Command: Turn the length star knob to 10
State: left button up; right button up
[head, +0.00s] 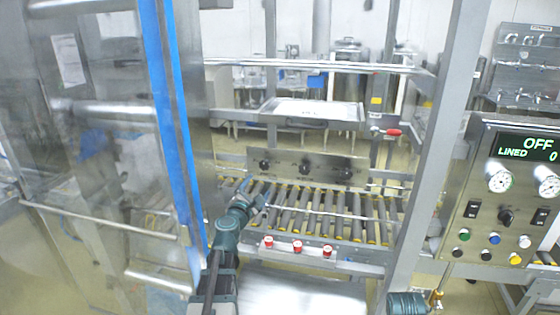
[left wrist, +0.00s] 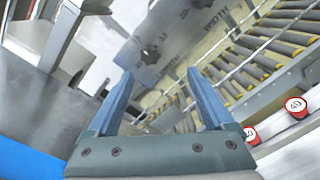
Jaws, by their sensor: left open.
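Dark star knobs sit on a grey metal panel (head: 310,160) behind the roller conveyor in the head view: one at left (head: 264,167), one near the middle (head: 290,169) and one at right (head: 345,173). In the left wrist view a dark star knob (left wrist: 150,53) lies just beyond the fingertips, with another (left wrist: 183,12) farther up. Lettering that seems to read WIDTH is near the upper one; which knob is length I cannot tell. My left gripper (head: 260,196) is open and empty, its fingers (left wrist: 158,76) apart and short of the nearer knob.
Rollers (head: 315,213) fill the conveyor below the panel. A clear door with a blue edge (head: 170,120) stands at left, a control panel (head: 505,190) at right.

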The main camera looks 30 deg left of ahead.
aim_at(264, 166)
pick_arm(q)
jog(key=shift+n+y, duration=0.3)
jog(key=shift+n, duration=0.3)
jog(key=x, duration=0.4)
jog(key=a+x, duration=0.1)
jog(key=x, duration=0.9)
jog(key=shift+a+r, duration=0.3)
jog(key=shift+a, duration=0.1)
jog(key=shift+s, duration=0.1)
grip_shut()
